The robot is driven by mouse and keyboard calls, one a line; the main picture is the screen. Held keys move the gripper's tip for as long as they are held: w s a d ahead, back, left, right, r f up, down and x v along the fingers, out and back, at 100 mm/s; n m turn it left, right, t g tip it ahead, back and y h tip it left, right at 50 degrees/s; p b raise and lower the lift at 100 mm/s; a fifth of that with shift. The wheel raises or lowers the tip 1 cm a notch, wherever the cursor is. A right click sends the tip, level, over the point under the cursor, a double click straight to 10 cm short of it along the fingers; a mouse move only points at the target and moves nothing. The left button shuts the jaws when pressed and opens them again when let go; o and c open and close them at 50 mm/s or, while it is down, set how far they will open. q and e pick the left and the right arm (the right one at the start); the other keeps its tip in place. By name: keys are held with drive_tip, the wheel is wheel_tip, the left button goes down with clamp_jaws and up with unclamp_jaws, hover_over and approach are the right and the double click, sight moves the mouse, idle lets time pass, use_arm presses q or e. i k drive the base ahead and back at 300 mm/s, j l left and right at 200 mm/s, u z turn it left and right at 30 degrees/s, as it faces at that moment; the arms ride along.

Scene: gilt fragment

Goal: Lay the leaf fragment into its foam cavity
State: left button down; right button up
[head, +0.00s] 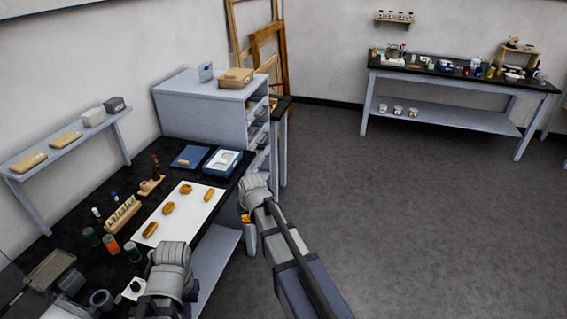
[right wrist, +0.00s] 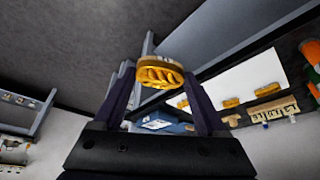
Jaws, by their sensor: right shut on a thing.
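My right gripper (head: 247,212) is shut on a gilt fragment (right wrist: 160,75) with ridged, leaf-like relief, which shows between the two dark fingers in the right wrist view. In the head view the gold piece hangs beside the table's right edge, in front of the foam box. The blue box with pale foam (head: 236,155) stands open at the table's far right; dark cavity shapes show in the foam, too small to make out. My left gripper (head: 170,268) is low in the head view over the table's near part; its fingers are not clear.
Several other gilt pieces lie on a white sheet (head: 190,216). A blue lid (head: 188,157) lies left of the foam box. A wooden rack (head: 123,214) and jars (head: 111,244) line the left side. A grey cabinet (head: 205,110) stands behind. Floor right of the table is clear.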

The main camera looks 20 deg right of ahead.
sight(219, 167)
drive_tip(key=z, duration=0.35)
drive_tip(key=u, duration=0.3)
drive_tip(key=i+l+u, duration=0.15)
drive_tip(key=u, duration=0.25)
drive_tip(key=i+l+u, duration=0.1)
drive_tip(key=l+u, duration=0.15)
drive_tip(key=u, duration=0.15)
drive_tip(key=i+l+u, duration=0.1)
drive_tip(key=l+u, duration=0.15)
drive_tip(key=u, duration=0.15)
drive_tip(key=i+l+u, duration=0.1)
drive_tip(key=l, duration=0.55)
drive_tip(key=i+l+u, duration=0.15)
drive_tip(key=l, duration=0.55)
drive_tip(key=l+u, duration=0.1)
drive_tip(key=l, duration=0.55)
drive_tip(key=i, duration=0.05)
